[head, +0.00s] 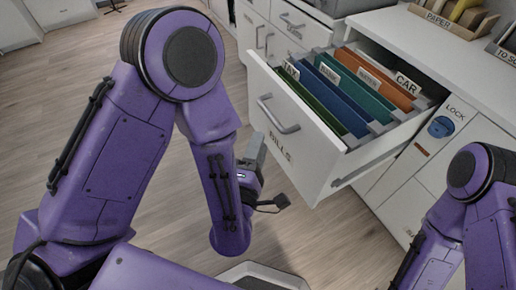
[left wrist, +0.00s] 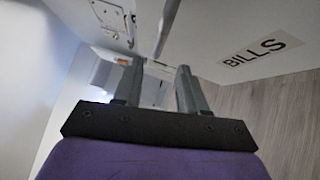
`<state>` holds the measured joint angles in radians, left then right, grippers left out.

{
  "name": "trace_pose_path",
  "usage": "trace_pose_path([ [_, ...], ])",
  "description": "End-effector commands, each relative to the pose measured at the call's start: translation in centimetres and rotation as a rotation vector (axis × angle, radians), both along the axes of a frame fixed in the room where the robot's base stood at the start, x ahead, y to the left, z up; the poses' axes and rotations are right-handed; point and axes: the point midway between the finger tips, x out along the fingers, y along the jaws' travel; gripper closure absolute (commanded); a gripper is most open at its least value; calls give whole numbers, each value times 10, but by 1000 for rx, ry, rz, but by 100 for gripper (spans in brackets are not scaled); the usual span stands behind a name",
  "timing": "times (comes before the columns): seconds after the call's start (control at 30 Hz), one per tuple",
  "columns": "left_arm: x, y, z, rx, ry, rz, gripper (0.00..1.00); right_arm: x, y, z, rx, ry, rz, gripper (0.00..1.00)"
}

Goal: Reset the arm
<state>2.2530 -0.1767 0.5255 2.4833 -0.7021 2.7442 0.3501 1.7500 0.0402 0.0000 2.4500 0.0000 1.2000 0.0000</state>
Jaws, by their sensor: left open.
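My left arm (head: 215,160) comes in from the left, purple, and bends down in front of the open drawer. My left gripper (head: 255,150) is mostly hidden behind its own wrist, with a grey finger showing left of the drawer front. In the left wrist view, its two grey fingers (left wrist: 158,72) stand apart with nothing between them. My right arm (head: 470,215) is at the right edge, and its gripper does not show.
The white BILLS drawer (head: 300,150) is pulled out, with a grey handle (head: 278,115). It holds several coloured folders (head: 350,88). Its BILLS label (left wrist: 258,48) is close in the left wrist view. A LOCK panel (head: 440,127) is right of it. Wood floor (head: 340,235) is clear.

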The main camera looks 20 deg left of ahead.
Motion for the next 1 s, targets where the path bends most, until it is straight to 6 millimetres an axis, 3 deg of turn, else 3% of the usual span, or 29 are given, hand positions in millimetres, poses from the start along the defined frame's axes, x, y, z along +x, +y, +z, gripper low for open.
trace_pose_path([
  [0.53, -3, 0, 0, 2, -1, 1, 59, 0, 0, 0, 0, 0, 0, 57],
  [0.67, -2, -16, -6, 131, 29, -67, 59, 0, 0, 0, 0, 0, 0, 57],
  [0.77, 3, -27, -29, 415, 112, -150, 59, 0, 0, 0, 0, 0, 0, 57],
  [0.83, 4, -16, -67, 658, 246, -199, 59, 0, 0, -1, 0, 0, 0, 57],
  [0.93, -13, 23, -142, 951, 529, -287, 59, 0, 0, 0, 0, 0, 0, 57],
  [1.0, -36, 55, -186, 1078, 725, -350, 59, 0, 0, 0, 0, 0, 0, 57],
])
